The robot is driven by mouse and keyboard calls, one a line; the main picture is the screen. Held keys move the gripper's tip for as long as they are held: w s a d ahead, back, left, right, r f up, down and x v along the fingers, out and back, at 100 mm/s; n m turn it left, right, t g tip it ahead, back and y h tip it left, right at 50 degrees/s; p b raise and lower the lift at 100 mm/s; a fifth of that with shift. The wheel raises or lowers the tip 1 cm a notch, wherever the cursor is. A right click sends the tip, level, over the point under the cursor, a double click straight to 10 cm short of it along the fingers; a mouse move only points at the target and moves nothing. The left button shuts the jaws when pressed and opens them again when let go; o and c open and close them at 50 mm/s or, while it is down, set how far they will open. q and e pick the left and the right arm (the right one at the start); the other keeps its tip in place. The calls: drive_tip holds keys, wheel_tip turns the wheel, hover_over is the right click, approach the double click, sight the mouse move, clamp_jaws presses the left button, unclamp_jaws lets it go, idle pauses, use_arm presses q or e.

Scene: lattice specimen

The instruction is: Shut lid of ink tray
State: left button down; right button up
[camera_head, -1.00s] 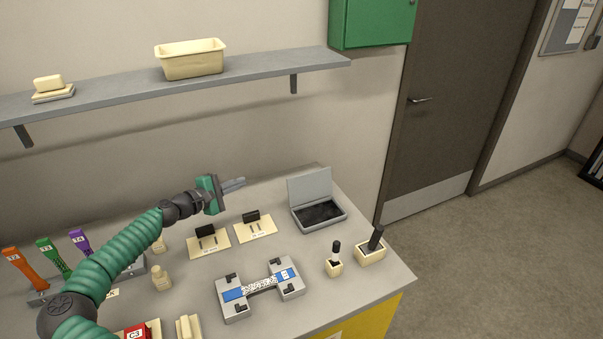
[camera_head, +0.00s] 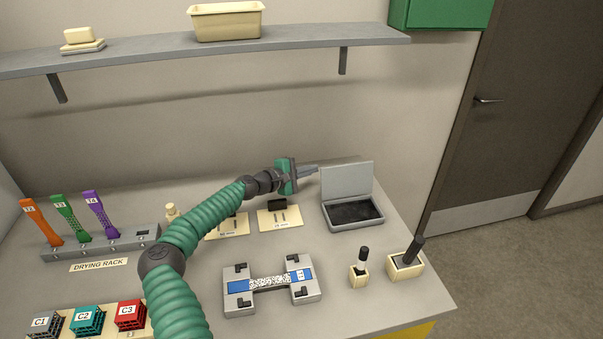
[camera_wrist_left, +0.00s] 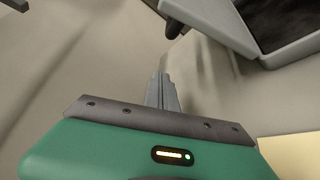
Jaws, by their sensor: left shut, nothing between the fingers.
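The grey ink tray (camera_head: 352,226) stands at the right back of the table, with its dark ink pad (camera_head: 354,212) showing. Its lid (camera_head: 347,181) is raised upright at the back edge. My left gripper (camera_head: 313,170) is shut and empty, just left of the raised lid near its upper left edge, and points right. I cannot tell whether it touches the lid. In the left wrist view the shut fingers (camera_wrist_left: 162,92) point at the wall side, and part of the ink tray (camera_wrist_left: 290,48) shows at the upper right. My right gripper is not in view.
A grey fixture (camera_head: 271,285) holds a patterned specimen at the front. A small bottle (camera_head: 359,275) and a block with a black-handled tool (camera_head: 405,265) stand at the right. A shelf (camera_head: 200,52) hangs above.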

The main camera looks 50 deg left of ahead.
sight(322, 170)
use_arm(q)
drive_tip(key=x, duration=0.3)
drive_tip(key=shift+w+d, duration=0.1)
drive_tip(key=shift+d, duration=0.15)
drive_tip(key=d+r, duration=0.1)
drive_tip(key=s+d+p, duration=0.1)
drive_tip(key=shift+s+d+r, duration=0.1)
drive_tip(key=shift+d+r, duration=0.3)
drive_tip(key=shift+s+d+r, duration=0.1)
drive_tip(key=shift+s+d, duration=0.05)
drive_tip(key=shift+d, duration=0.05)
